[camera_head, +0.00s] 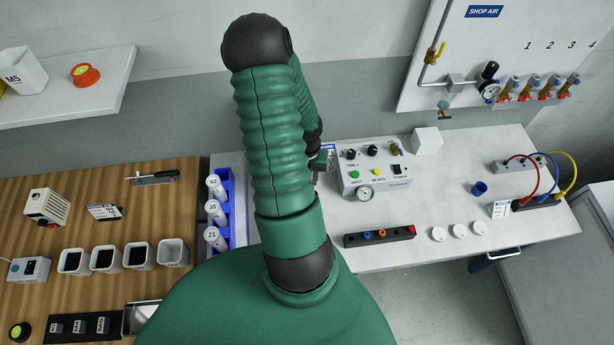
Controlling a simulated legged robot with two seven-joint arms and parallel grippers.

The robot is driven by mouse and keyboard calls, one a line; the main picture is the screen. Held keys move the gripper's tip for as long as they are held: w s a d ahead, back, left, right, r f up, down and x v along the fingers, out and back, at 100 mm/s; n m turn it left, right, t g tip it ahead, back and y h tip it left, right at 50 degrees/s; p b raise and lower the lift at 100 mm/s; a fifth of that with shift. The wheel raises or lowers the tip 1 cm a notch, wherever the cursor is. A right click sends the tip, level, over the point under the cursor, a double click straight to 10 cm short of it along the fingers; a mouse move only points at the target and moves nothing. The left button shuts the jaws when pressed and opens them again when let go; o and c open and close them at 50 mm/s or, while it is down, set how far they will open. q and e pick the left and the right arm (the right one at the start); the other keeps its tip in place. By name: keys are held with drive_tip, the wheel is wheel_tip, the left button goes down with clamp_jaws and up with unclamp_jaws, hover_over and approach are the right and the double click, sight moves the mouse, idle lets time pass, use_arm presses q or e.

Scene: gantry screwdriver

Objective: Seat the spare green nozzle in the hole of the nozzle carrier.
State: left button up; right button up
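The nozzle carrier is most likely the black block (380,236) at the table's front edge. Blue, orange and red pieces sit in it from its middle to its right end. I cannot make out a green nozzle or tell which hole is empty. A green, ribbed arm of mine rises left of the middle and bends down behind itself. The gripper, apparently my left (318,162), shows partly beside the control box, above the table. Its fingers are too small and covered to tell whether they hold anything. No second gripper is in view.
A control box (374,176) with a gauge stands behind the block. White discs (459,230) lie to its right, and a blue cup (479,188) beyond them. Cabled blocks (537,199) are at the far right. A blue rack (229,214) of bottles stands left of my arm.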

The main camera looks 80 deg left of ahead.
use_arm(q)
drive_tip(key=shift+o, duration=0.6)
drive_tip(key=shift+r, duration=0.35)
wheel_tip(320, 180, up, 16)
drive_tip(key=p, duration=0.6)
drive_tip(key=shift+p, duration=0.4)
drive_tip(key=shift+a, duration=0.1)
drive_tip(key=shift+w, duration=0.15)
